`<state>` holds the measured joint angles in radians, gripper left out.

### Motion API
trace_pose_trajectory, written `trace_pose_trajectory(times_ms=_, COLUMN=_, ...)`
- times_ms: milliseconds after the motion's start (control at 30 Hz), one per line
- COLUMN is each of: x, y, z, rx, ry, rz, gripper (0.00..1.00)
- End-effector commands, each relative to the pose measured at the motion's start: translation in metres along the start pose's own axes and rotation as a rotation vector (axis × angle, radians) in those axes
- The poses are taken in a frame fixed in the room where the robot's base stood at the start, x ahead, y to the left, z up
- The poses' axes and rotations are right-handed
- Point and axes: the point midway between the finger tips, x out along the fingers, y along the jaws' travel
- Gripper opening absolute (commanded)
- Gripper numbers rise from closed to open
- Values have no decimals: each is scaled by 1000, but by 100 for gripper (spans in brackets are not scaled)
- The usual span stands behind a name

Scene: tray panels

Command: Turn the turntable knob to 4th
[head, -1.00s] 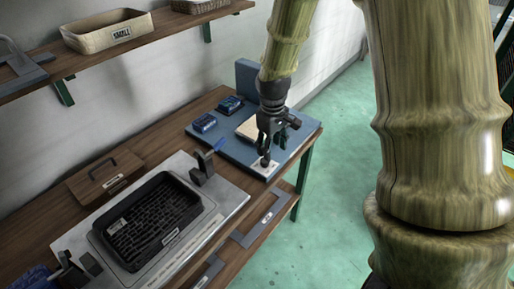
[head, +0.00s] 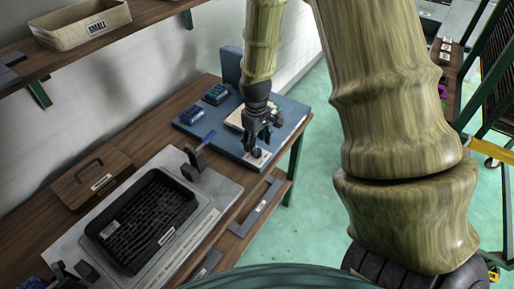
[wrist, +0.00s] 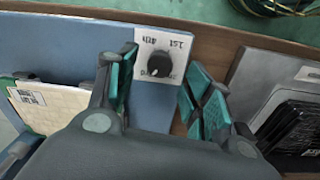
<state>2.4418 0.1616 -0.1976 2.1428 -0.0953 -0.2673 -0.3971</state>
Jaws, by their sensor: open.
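A black round knob (wrist: 159,65) sits on a small white plate with printed labels (wrist: 176,44) at the edge of a blue panel (wrist: 60,55). The labels are too blurred to read surely. In the head view the plate (head: 264,158) is at the panel's front corner, and the gripper covers most of the knob. My gripper (wrist: 161,73) is open, pointing down over the plate. In the wrist view one teal-padded finger is left of the knob and the other is right of it, apart from it.
The panel (head: 205,132) lies on a wooden bench and carries blue parts (head: 216,94) and a pale block (head: 235,119). A black tray (head: 150,222) on a grey plate and a wooden box (head: 90,177) are to the left. A shelf with a basket (head: 80,25) is above.

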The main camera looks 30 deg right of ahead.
Motion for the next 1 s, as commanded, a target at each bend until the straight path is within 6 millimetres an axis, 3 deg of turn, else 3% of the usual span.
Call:
trace_pose_trajectory(times_ms=300, x=28, y=-2, z=0, rx=-2, ry=-3, rz=-1, gripper=51)
trace_pose_trajectory(times_ms=733, x=34, y=-2, z=0, rx=-2, ry=-1, rz=0, gripper=51)
trace_pose_trajectory(times_ms=1000, x=34, y=-2, z=0, rx=-2, ry=-1, rz=0, gripper=5)
